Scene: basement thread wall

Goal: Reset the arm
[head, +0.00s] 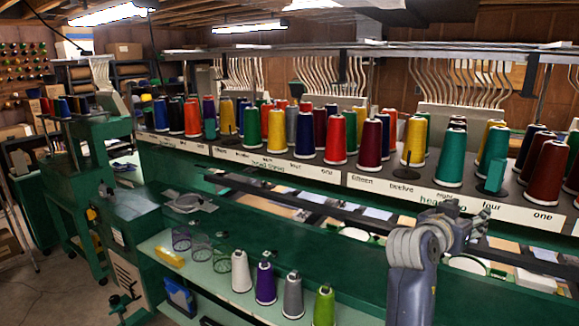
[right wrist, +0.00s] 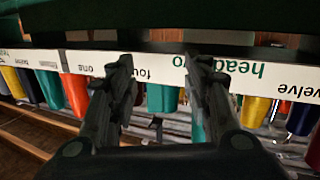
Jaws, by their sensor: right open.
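My right arm (head: 410,275) rises from the bottom right of the head view. Its gripper (head: 478,222) is in front of the label strip with the word "four", partly hidden by its own wrist. In the right wrist view, which is upside down, the gripper (right wrist: 160,75) has its two dark fingers spread apart with nothing held between them. A teal spool (right wrist: 161,98) shows beyond the gap; I see no contact with it. My left gripper is not in view.
Many thread cones, such as a teal one (head: 450,158), stand on the rack above the label strip (head: 285,166). A lower shelf (head: 213,285) holds white (head: 241,272), purple (head: 265,284), grey (head: 293,296) and green (head: 325,305) cones. Floor is free at lower left.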

